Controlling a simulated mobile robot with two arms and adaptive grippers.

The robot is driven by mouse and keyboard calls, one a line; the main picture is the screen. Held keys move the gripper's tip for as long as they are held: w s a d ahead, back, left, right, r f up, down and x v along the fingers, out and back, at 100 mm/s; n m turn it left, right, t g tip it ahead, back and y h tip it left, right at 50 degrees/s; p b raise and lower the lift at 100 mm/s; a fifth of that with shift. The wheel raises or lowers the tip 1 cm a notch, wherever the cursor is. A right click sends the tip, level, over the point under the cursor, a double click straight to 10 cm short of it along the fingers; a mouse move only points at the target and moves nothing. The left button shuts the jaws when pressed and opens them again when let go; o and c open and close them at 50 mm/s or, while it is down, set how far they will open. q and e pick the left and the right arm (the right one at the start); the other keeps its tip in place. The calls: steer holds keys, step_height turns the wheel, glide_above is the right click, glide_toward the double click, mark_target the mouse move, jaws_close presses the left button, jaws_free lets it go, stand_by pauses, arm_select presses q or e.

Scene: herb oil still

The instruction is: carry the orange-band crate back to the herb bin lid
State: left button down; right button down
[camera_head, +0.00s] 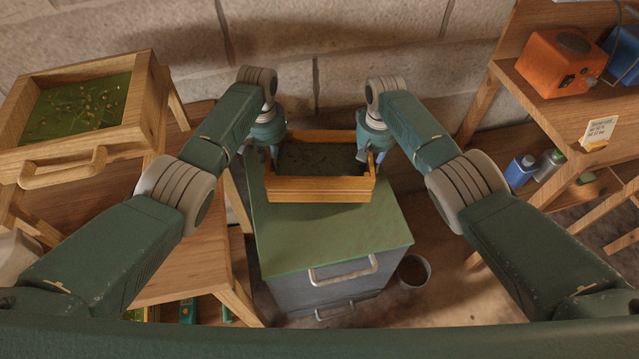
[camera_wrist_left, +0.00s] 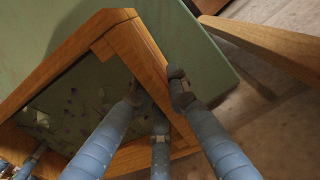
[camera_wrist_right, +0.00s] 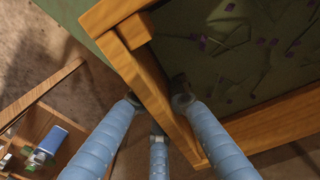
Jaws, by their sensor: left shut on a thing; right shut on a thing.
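The orange-band crate (camera_head: 320,190) is a shallow wooden box with a dark green inside holding sprigs with small purple bits. In the head view it is at or just above the green herb bin lid (camera_head: 330,235), towards its far end; I cannot tell whether it touches. My left gripper (camera_head: 274,153) is shut on the crate's left wall, which shows in the left wrist view (camera_wrist_left: 150,60). My right gripper (camera_head: 366,154) is shut on its right wall, seen in the right wrist view (camera_wrist_right: 155,95). The crate looks about level.
The grey bin has a front handle (camera_head: 343,270). A bucket (camera_head: 413,270) stands right of it. A wooden tray of herbs (camera_head: 140,100) is on a stand at left. A right-hand shelf holds an orange device (camera_head: 560,62) and bottles (camera_head: 520,170). The lid's near part is clear.

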arm_select(q)
steer(key=shift+d+f+b, duration=0.15)
steer(key=shift+f+b, duration=0.2)
steer(key=shift+f, duration=0.15)
arm_select(e)
steer(key=shift+f, duration=0.55)
arm_select(q)
steer(key=c, duration=1.7)
jaws_free()
steer(key=shift+f, duration=0.1)
arm_select(e)
steer(key=c, duration=1.7)
jaws_free()
